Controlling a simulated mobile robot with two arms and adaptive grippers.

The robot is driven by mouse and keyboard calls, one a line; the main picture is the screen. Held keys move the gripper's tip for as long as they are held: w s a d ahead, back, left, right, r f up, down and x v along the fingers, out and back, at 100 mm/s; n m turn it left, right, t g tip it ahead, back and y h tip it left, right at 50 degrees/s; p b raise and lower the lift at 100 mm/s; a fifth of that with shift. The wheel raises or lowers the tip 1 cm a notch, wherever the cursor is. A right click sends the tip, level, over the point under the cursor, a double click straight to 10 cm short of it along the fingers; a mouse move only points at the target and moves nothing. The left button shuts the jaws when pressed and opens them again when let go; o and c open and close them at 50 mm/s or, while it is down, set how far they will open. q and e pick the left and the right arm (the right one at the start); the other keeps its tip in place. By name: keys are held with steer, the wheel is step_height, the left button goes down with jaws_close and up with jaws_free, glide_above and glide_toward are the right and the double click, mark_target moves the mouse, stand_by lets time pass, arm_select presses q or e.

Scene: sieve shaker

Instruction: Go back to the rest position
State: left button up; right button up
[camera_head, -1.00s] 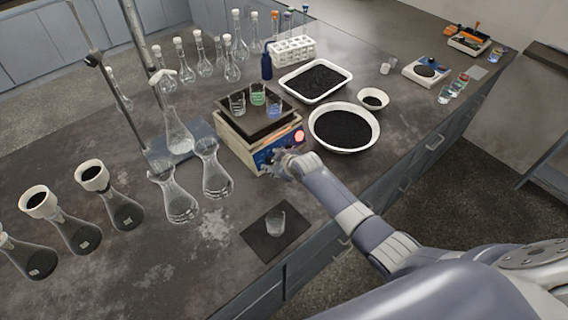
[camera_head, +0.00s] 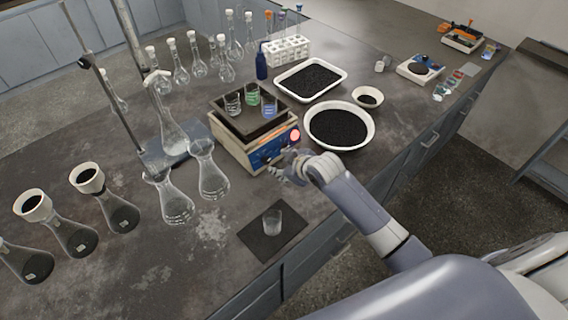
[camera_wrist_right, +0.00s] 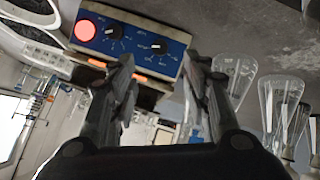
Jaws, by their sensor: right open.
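My right gripper (camera_head: 284,171) is in front of the shaker (camera_head: 257,150), near the blue control panel with its red button. In the right wrist view the right gripper (camera_wrist_right: 160,72) is open, with its two fingers apart and nothing between them. The shaker's blue panel (camera_wrist_right: 133,40) with a red round button and black knobs shows just beyond the fingertips there. Three beakers stand on the shaker's dark top: a clear one (camera_head: 232,104), one with green liquid (camera_head: 252,95) and one with blue liquid (camera_head: 269,107). My left gripper is not in view.
A beaker (camera_head: 272,221) stands on a dark mat (camera_head: 250,240) near the front edge. Flasks (camera_head: 172,202) stand left of the shaker. A white bowl (camera_head: 368,133) of black grains and a white tray (camera_head: 342,72) lie right and behind.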

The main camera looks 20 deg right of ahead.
stand_by(0.5)
steer(key=s+m+g+h, duration=0.2)
steer(key=s+m+g, duration=0.4)
steer(key=s, duration=2.7)
step_height(320, 180, down, 32)
steer(key=s+r+g+b, duration=0.1)
steer(key=b, duration=0.4)
steer(key=s+d+f+g+b, duration=0.1)
steer(key=s+f+b, duration=0.3)
steer(key=s+f, duration=1.3)
step_height(320, 180, down, 3)
steer(key=shift+d+f+n+b, duration=0.2)
steer(key=shift+d+n+b, duration=0.15)
steer(key=shift+d, duration=0.2)
